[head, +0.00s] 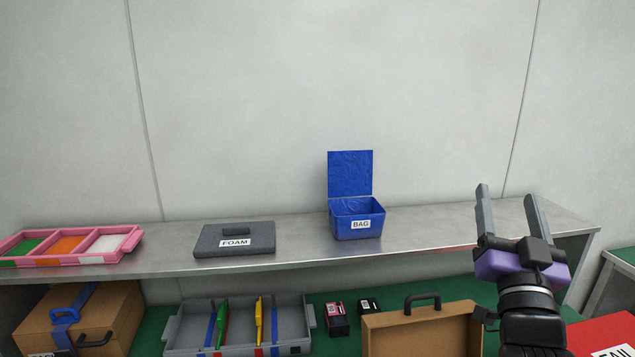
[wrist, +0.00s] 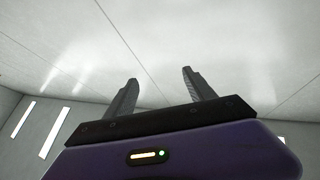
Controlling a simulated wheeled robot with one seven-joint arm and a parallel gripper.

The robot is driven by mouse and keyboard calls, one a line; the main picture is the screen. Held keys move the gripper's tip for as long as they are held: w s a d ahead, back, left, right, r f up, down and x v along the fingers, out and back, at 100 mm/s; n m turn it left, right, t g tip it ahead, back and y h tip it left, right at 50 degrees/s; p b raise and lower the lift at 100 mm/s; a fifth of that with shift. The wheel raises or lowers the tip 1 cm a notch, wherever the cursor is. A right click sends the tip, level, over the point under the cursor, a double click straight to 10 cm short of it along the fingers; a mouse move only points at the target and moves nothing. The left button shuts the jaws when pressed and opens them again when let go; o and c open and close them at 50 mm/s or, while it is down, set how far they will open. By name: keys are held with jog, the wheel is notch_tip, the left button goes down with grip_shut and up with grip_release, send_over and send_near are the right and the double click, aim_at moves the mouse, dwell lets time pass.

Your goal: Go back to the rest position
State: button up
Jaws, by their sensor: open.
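My gripper (head: 510,212) is raised at the right of the head view, with its two grey fingers pointing up and spread apart. Nothing is between them. In the wrist view the open fingers (wrist: 155,92) point toward the pale ceiling, and the space between them is empty. The gripper shows in front of the right part of the metal shelf (head: 440,236) and touches nothing that I can see.
On the shelf are a pink tray (head: 128,240), a grey FOAM case (head: 235,240) and an open blue BAG box (head: 357,222). Below are a brown case (head: 105,312), a grey tray (head: 190,338), small boxes (head: 337,320), an open brown case (head: 425,330) and a red box (head: 595,332).

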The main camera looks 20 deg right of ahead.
jog(key=s+a+f+n+t+y, duration=0.2)
jog(key=s+a+f+n+y, duration=0.1)
jog(key=a+f+n+y, duration=0.45)
jog(key=s+a+f+n+t+y, duration=0.25)
jog(key=a+f+n+y, duration=0.35)
jog(key=a+f, duration=0.4)
jog(key=s+a+f+m+g+y, duration=0.1)
jog(key=s+a+f+m+g, duration=0.1)
jog(key=s+a+f+g, duration=0.2)
jog(key=s+a+f+m+g+b, duration=0.1)
jog(key=s+a+f+g, duration=0.3)
jog(key=s+f, duration=0.7)
jog(key=s+a, duration=0.2)
jog(key=s, duration=0.5)
jog(key=shift+s+f+m+y, duration=0.2)
jog(key=shift+m+y, duration=0.15)
jog(key=shift+a, duration=0.1)
